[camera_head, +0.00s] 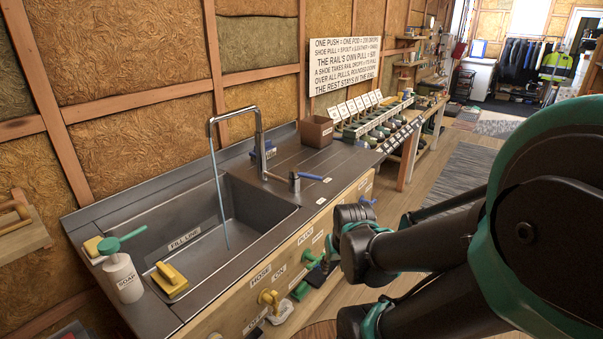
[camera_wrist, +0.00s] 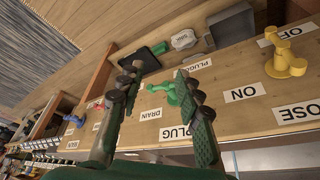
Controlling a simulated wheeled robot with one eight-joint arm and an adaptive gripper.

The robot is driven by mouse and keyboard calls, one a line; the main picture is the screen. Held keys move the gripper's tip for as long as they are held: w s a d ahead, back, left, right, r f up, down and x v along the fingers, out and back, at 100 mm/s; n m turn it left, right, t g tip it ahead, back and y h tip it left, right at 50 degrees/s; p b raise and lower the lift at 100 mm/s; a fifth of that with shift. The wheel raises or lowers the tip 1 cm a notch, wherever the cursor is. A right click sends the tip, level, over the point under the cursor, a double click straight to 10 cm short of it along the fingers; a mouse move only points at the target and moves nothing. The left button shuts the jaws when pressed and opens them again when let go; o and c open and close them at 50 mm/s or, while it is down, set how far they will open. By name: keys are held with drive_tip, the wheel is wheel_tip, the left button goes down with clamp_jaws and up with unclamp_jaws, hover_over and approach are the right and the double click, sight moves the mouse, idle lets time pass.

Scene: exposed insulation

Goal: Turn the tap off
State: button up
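The tall grey tap (camera_head: 260,148) stands behind the dark sink (camera_head: 205,228) in the head view. A thin stream of water (camera_head: 220,195) falls from its spout into the basin. A short dark post with a side lever (camera_head: 294,184) stands on the counter to its right, beside a small blue strip. My gripper (camera_wrist: 158,73) is open in the wrist view, with nothing held. It faces the wooden front panel (camera_wrist: 235,115). A green handle (camera_wrist: 175,93) shows between its fingers, near the right one; contact cannot be told. My fingertips are not clearly visible in the head view.
The panel has a yellow handle (camera_wrist: 285,62) near the ON, OFF and HOSE labels, and a blue handle (camera_wrist: 73,120). A brown box (camera_head: 316,131) is on the counter. Floor is open at right.

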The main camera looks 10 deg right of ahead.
sight(306, 176)
drive_tip(key=shift+w+r, duration=0.2)
drive_tip(key=shift+w, duration=0.15)
drive_tip(key=shift+c, duration=1.2)
drive_tip(key=w+r+m, duration=0.2)
drive_tip(key=w+r, duration=0.5)
drive_tip(key=w, duration=0.4)
drive_tip(key=w+r+m+h, duration=0.1)
drive_tip(key=w+r+m, duration=0.1)
drive_tip(key=w+r, duration=0.5)
drive_tip(key=w+r+m+g+h, duration=0.1)
drive_tip(key=w+r, duration=0.6)
drive_tip(key=w, duration=0.9)
drive_tip(key=shift+w+d+m, duration=0.2)
drive_tip(key=shift+d+m, duration=0.15)
drive_tip(key=shift+m, duration=0.45)
clamp_jaws()
drive_tip(key=x, duration=1)
drive_tip(key=shift+s+a+r, duration=0.1)
drive_tip(key=shift+s+a, duration=0.45)
drive_tip(key=shift+s, duration=0.25)
drive_tip(key=shift+s+a, duration=0.5)
drive_tip(key=shift+s, duration=0.3)
